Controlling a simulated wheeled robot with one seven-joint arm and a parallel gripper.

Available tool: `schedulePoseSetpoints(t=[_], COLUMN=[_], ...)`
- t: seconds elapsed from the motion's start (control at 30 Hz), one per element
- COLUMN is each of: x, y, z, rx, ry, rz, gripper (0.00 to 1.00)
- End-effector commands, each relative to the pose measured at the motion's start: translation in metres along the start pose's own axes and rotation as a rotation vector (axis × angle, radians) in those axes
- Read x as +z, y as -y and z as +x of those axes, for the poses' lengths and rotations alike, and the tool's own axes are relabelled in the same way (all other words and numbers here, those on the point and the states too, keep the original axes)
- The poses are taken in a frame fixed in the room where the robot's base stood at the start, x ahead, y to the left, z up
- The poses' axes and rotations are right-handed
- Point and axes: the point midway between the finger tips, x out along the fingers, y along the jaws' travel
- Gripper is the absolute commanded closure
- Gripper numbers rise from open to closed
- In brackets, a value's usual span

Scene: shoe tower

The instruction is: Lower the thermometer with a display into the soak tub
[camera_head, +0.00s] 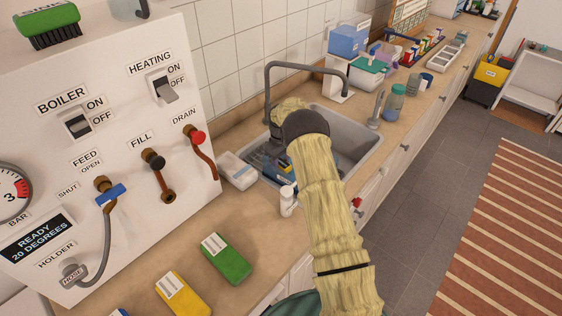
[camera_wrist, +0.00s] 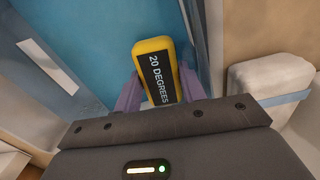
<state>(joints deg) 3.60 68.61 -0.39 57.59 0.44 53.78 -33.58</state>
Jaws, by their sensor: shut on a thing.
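The thermometer (camera_wrist: 158,72) is a yellow stick with a black display reading "20 DEGREES". My gripper (camera_wrist: 158,95) is shut on it, with a purple finger on each side in the wrist view. Blue surfaces (camera_wrist: 95,40) lie below and around it there, likely the soak tub. In the head view, a blue tub (camera_head: 262,163) sits in the left part of the sink, partly hidden by my sleeved arm. My gripper is mostly hidden there. I cannot tell whether the thermometer's lower end is inside the tub.
The tap (camera_head: 300,66) arches over the sink (camera_head: 362,150). A white box (camera_head: 238,170) stands left of the sink, and a white bottle (camera_head: 288,200) at its front edge. Green (camera_head: 226,258) and yellow (camera_head: 182,293) packs lie on the counter. The boiler panel (camera_head: 110,130) stands at left.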

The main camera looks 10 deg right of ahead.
Motion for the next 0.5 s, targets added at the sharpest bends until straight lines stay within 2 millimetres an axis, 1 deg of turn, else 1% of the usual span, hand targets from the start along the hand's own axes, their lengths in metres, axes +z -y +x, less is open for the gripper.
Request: schedulePoseSetpoints(t=[0.5], x=[-0.0001], y=[-0.0001], z=[0.0066], rx=[0.0], ry=[0.0], rz=[0.0], gripper=[0.82])
